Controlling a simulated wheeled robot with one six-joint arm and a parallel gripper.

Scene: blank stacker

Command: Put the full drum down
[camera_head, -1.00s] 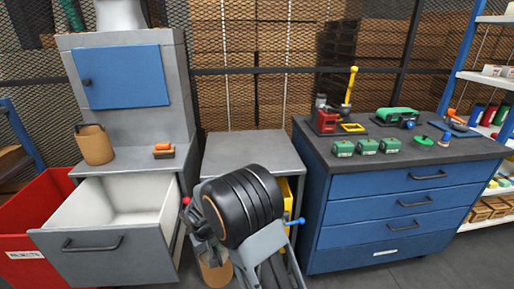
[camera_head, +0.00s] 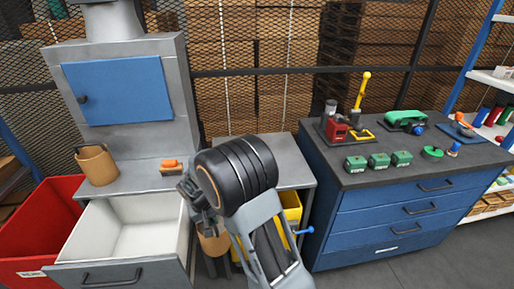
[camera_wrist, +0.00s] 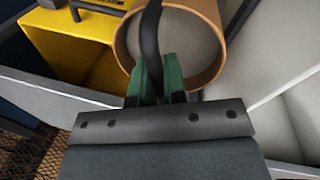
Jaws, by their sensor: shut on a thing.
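A tan drum (camera_head: 213,246) hangs under my arm in the head view, between the open white drawer and the yellow box, partly hidden by my arm. In the wrist view my gripper (camera_wrist: 160,82) has its green fingers closed on the dark curved handle of this drum (camera_wrist: 124,50). The drum's round opening shows a plain grey inside; I cannot tell what fills it. Its base is out of sight. A second tan drum (camera_head: 97,166) with a handle stands on the grey machine's ledge at left.
The open drawer (camera_head: 80,272) is at left, beside a red bin (camera_head: 40,228). A grey-topped stand (camera_head: 288,152) is behind my arm, with a yellow box (camera_head: 292,208) below. A blue cabinet (camera_head: 345,230) at right carries tools and several green blocks.

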